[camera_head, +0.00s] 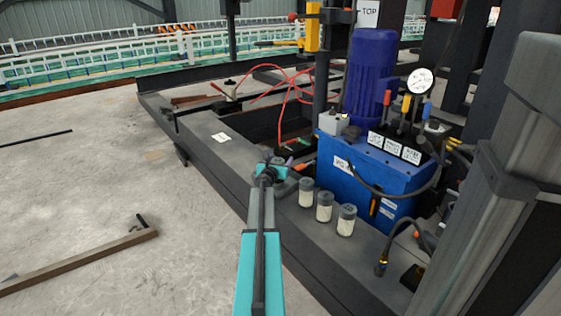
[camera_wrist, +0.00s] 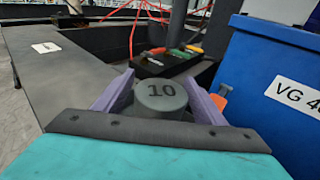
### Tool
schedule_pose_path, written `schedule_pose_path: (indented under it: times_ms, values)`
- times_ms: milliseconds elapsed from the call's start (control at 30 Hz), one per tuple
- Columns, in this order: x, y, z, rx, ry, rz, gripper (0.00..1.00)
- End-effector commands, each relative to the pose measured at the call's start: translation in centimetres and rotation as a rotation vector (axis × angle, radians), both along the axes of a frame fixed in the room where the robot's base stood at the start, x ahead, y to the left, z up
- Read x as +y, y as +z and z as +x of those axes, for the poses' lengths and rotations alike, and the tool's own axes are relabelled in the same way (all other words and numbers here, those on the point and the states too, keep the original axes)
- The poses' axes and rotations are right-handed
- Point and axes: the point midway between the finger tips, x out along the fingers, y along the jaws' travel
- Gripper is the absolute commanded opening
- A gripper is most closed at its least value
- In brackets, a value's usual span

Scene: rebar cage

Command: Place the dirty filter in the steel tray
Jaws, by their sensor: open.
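In the wrist view a grey round cap marked "10" (camera_wrist: 161,92) stands between the two purple fingers of my gripper (camera_wrist: 158,100). The fingers are spread, and I cannot tell whether they touch it. In the head view my gripper (camera_head: 275,172) is over the dark steel beam, left of three pale jars with dark lids: a left jar (camera_head: 306,194), a middle jar (camera_head: 324,208) and a right jar (camera_head: 346,222). I cannot tell which piece is the dirty filter. No steel tray is clearly identifiable.
A blue hydraulic unit (camera_head: 365,175) with a blue motor (camera_head: 370,75), gauge and hoses stands right of the jars. Coloured tools (camera_wrist: 180,53) lie on a dark surface behind the cap. A white card (camera_head: 221,137) lies on the beam, whose far left stretch is mostly clear.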

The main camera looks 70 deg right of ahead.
Motion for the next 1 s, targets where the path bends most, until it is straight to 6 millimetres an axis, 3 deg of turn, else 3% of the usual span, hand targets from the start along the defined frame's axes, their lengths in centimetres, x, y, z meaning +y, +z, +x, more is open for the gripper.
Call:
schedule_pose_path:
  times_ms: [367, 1000]
  values:
    - [0.8, 0.5, -0.1, 0.000, 0.001, 0.000, 0.64]
    - [7.0, 1.4, -0.7, 0.001, 0.001, 0.001, 0.64]
